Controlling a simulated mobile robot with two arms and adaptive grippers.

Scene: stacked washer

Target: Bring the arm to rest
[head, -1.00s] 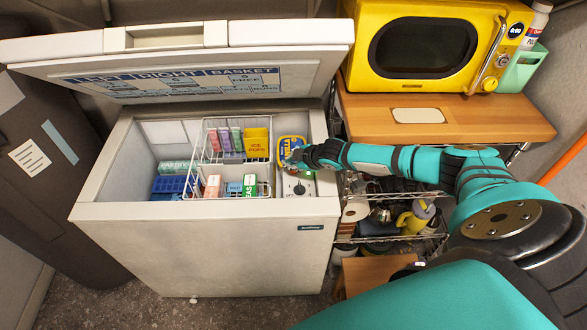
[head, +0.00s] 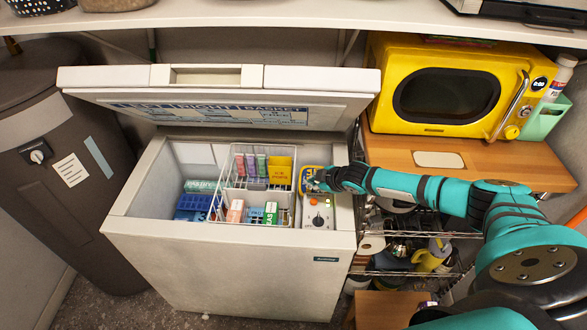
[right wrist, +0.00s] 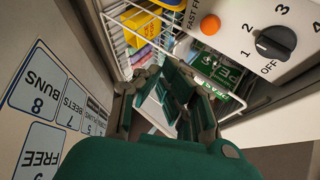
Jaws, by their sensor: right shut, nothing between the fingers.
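My right arm (head: 400,183) reaches in from the right in the head view. Its gripper (head: 318,182) is small there and sits over the right end of the open chest freezer (head: 230,262), partly covering a blue and yellow tub (head: 307,173). In the right wrist view, my right gripper (right wrist: 165,90) is shut with nothing between its fingers. It is beside the white wire basket (right wrist: 115,35) and the freezer's control panel (right wrist: 250,35). My left gripper is not in view.
The raised freezer lid (head: 215,105) hangs close behind the gripper. A yellow microwave (head: 440,85) stands on a wooden top (head: 510,160) at right, above a wire shelf with kitchenware. A grey bin (head: 60,190) stands at left. A white shelf (head: 300,18) runs overhead.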

